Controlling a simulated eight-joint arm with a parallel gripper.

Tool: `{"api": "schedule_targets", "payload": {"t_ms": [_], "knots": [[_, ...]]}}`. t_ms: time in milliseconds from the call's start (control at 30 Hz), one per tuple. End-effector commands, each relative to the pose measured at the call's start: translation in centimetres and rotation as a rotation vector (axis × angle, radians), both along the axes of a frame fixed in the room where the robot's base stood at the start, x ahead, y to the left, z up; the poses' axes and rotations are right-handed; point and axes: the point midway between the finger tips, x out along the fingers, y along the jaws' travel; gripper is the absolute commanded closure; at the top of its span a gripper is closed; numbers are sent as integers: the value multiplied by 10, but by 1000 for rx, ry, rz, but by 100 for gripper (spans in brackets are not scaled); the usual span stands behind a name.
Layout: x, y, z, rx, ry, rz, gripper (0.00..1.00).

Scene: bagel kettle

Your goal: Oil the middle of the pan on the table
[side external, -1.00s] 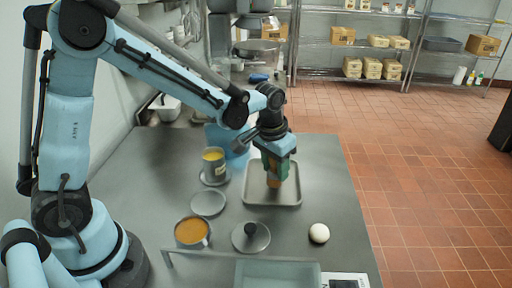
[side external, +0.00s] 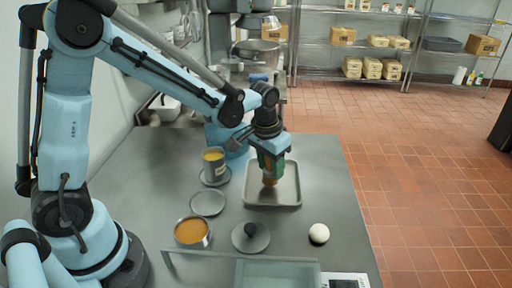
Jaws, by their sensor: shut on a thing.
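The pan (side external: 287,197) is a shallow grey rectangular tray lying on the grey table (side external: 130,185). My gripper (side external: 268,172) is over the pan, pointing down, left of its centre. It is shut on a brush (side external: 269,182) with an orange-brown lower end, which reaches down to or just above the pan floor; I cannot tell if it touches. The finger tips and the top of the brush are hard to make out. A cup with yellow liquid (side external: 213,156), likely oil, stands on a round plate left of the pan.
A pot of orange liquid (side external: 191,232), a grey round disc (side external: 208,202), a round lid with a dark knob (side external: 250,236) and a white ball (side external: 319,233) sit nearer the front. A pale tray (side external: 275,273) is at the front edge. The table right of the pan is clear.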

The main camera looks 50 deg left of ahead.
Motion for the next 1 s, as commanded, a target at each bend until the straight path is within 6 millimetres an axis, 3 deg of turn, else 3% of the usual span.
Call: {"api": "schedule_targets", "payload": {"t_ms": [700, 1000], "knots": [[46, 47, 0, 0, 0, 2, 88], [26, 26, 0, -1, 0, -2, 88]]}}
